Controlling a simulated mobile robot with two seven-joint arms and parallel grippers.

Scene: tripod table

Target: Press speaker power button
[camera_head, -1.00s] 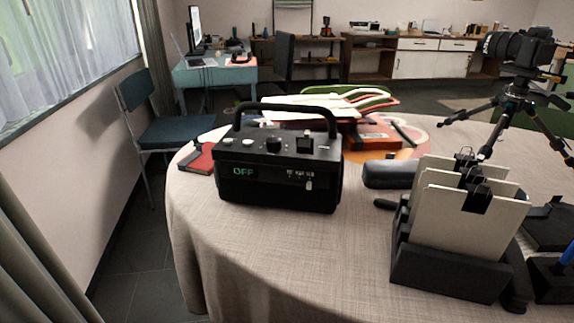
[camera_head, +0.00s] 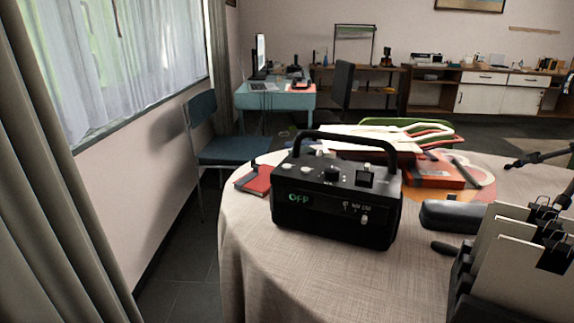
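The black speaker (camera_head: 338,232) with a carrying handle (camera_head: 345,138) stands upright on the round cloth-covered table (camera_head: 275,265), near its left edge. Its front display (camera_head: 298,198) reads "OFF" in green. Its top carries small light buttons (camera_head: 307,169), a dark knob (camera_head: 332,175) and a square dark control (camera_head: 366,176). I cannot tell which of these is the power button. Neither of my grippers is in view.
A red book (camera_head: 256,180) lies left of the speaker. Trays and a red box (camera_head: 433,173) lie behind it. A dark cylindrical case (camera_head: 452,215) and a file holder (camera_head: 515,265) stand at right. A blue chair (camera_head: 232,150) is beyond the table. Cloth in front of the speaker is clear.

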